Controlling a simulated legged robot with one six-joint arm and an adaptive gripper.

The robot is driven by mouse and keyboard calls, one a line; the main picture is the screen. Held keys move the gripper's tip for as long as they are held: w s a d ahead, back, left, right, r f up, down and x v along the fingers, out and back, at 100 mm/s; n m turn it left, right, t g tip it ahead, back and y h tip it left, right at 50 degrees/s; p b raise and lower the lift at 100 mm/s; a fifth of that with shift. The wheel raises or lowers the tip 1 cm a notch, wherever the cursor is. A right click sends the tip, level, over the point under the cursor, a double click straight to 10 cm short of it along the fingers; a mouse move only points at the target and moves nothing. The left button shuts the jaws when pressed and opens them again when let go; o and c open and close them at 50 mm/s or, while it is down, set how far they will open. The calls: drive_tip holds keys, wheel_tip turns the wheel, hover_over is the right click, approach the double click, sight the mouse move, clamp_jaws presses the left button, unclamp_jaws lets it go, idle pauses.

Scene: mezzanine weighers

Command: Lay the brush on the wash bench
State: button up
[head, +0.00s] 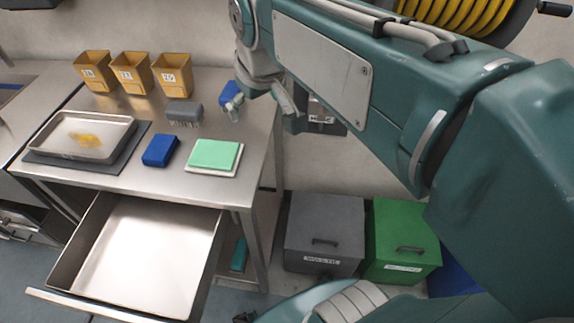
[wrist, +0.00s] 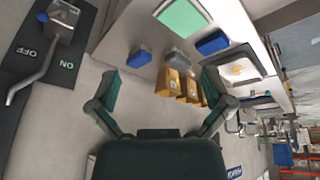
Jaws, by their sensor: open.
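A grey brush (head: 184,113) with pale bristles stands on the steel table (head: 250,140), in front of the yellow bins. It also shows in the wrist view (wrist: 178,57), beyond my fingers. My gripper (head: 262,98) is open and empty near the table's right edge, to the right of the brush and apart from it. In the wrist view its two fingers (wrist: 160,78) are spread wide. A second steel bench (head: 40,85) with a dark recess is partly in view at the far left; I cannot tell whether it is the wash bench.
Three yellow bins (head: 130,72) stand at the back. A tray (head: 70,150) with yellow bits, a blue block (head: 160,150) and a green pad (head: 214,154) lie in front. Another blue object (head: 229,92) is beside my gripper. An open drawer (head: 210,255) juts forward.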

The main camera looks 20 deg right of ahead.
drive_tip(key=s+d+f+m+t, duration=0.1)
drive_tip(key=s+f+m, duration=0.1)
drive_tip(key=s+f, duration=0.5)
drive_tip(key=s, duration=0.4)
drive_tip(key=shift+s+d+f, duration=0.15)
drive_tip(key=shift+f, duration=0.15)
